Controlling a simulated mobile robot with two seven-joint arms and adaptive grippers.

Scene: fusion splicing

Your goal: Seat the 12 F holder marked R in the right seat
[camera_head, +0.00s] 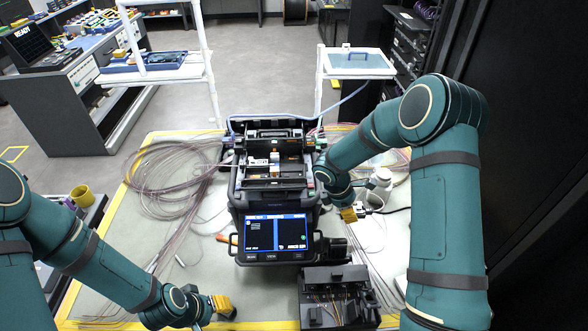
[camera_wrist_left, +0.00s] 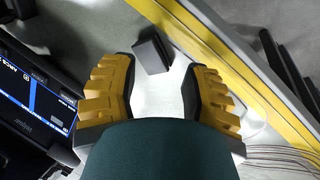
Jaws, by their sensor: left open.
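The fusion splicer (camera_head: 272,203) stands mid-table with its lid raised and its screen lit. Its work area is open, with a small white-labelled part (camera_head: 258,161) on the left side; the right seat is too small to make out. My left gripper (camera_head: 224,306) is low near the table's front edge, left of the splicer's front. In the left wrist view its yellow fingers (camera_wrist_left: 160,85) are open and empty. A small dark block (camera_wrist_left: 153,53) lies just beyond the fingertips, apart from them. No R mark is readable. My right gripper (camera_head: 349,214) is beside the splicer's right side.
A black tray with compartments (camera_head: 338,299) sits at the front right. Loose fibre coils (camera_head: 165,172) cover the table's left. A white bottle (camera_head: 380,182) stands right of my right gripper. A yellow cup (camera_head: 82,195) is at far left. The table has a yellow edge (camera_wrist_left: 240,65).

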